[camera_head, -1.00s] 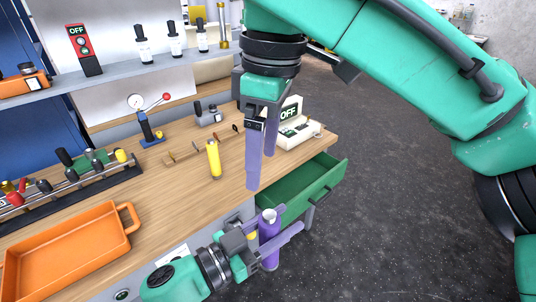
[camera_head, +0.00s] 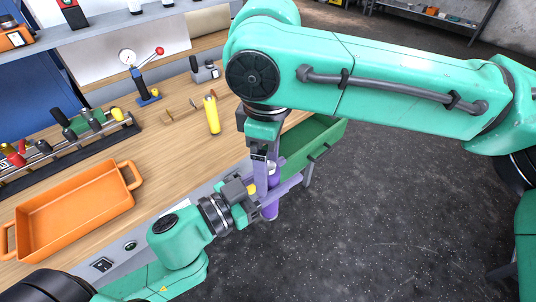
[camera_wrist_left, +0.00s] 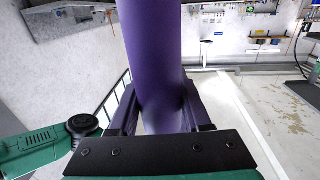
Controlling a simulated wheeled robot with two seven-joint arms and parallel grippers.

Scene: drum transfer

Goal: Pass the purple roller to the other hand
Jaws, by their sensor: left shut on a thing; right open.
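The purple roller (camera_head: 270,210) is upright in front of the workbench, near the open green drawer. My left gripper (camera_head: 273,190) is shut on it. In the left wrist view the purple roller (camera_wrist_left: 155,60) stands large between the fingers of my left gripper (camera_wrist_left: 158,118). My right gripper (camera_head: 262,170) has come down from above, open, with its fingers at the roller's upper part. The right arm and wrist hide the roller's top, and I cannot tell whether the right fingers touch it.
The green drawer (camera_head: 318,150) stands open just behind the grippers. On the bench are an orange tray (camera_head: 75,210), a yellow cylinder (camera_head: 211,114), a pressure gauge stand (camera_head: 147,92) and a tool rack (camera_head: 70,150). Open floor lies to the right.

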